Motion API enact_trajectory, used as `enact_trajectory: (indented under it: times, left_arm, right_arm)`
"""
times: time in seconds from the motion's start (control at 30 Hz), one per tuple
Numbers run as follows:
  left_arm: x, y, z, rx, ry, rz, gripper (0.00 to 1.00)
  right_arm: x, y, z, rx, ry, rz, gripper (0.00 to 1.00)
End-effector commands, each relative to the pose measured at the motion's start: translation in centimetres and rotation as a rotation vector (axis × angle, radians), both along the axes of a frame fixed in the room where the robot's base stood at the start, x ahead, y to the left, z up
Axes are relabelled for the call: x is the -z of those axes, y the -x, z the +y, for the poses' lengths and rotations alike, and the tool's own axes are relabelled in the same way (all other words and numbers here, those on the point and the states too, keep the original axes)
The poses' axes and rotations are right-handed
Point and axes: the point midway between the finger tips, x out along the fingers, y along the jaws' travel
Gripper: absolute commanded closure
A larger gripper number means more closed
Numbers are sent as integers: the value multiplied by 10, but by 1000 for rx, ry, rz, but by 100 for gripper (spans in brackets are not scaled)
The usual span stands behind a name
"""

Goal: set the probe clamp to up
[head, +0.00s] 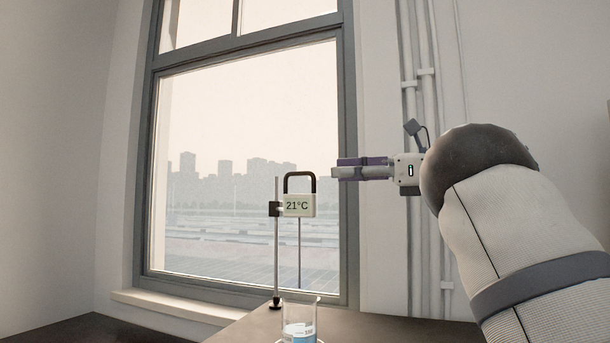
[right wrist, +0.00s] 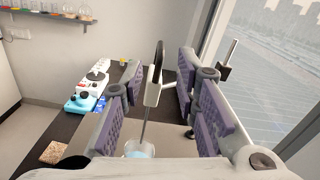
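The probe clamp is a pale box reading 21°C (head: 299,206) with a black loop handle (head: 299,176), mounted partway up a thin upright stand (head: 276,250). A thin probe hangs from it towards a beaker of blue liquid (head: 300,330); I cannot tell whether its tip is in the liquid. My right gripper (head: 338,168) is right of the handle at about its top height, apart from it in the head view. In the right wrist view its purple-padded fingers (right wrist: 160,78) are open, with the clamp (right wrist: 153,92) showing in the gap. My left gripper is out of view.
A window (head: 245,150) is behind the stand, and white wall pipes (head: 428,120) run behind my right gripper. In the right wrist view, a blue and white device (right wrist: 88,92) stands on the dark bench, and a shelf (right wrist: 45,25) holds flasks.

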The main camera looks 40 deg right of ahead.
Motion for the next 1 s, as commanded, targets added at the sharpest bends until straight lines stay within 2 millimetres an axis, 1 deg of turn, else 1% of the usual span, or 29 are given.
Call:
enact_trajectory:
  times: [0.03, 0.2, 0.3, 0.4, 0.5, 0.7, 0.73, 0.83, 0.87, 1.0]
  left_arm:
    - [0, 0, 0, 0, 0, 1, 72]
    - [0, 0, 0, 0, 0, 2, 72]
    - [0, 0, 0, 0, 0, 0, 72]
    - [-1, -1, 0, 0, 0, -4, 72]
    - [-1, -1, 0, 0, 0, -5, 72]
    - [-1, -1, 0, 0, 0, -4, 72]
    - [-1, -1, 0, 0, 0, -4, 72]
    - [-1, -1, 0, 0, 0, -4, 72]
    - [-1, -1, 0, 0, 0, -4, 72]
    - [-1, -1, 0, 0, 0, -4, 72]
  right_arm:
    - [1, -12, 7, -3, 2, 3, 72]
    - [1, -51, 26, -3, 1, 2, 72]
    - [1, -67, 35, -2, 1, 2, 72]
    - [0, -77, 40, 0, 0, 0, 72]
    - [0, -82, 42, 1, -1, -1, 72]
    - [0, -82, 42, 1, -1, -1, 72]
    - [0, -82, 42, 1, -1, -1, 74]
    - [0, -82, 42, 1, -1, 0, 97]
    - [0, -82, 42, 1, -1, 0, 100]
    - [0, -82, 42, 1, -1, -1, 100]
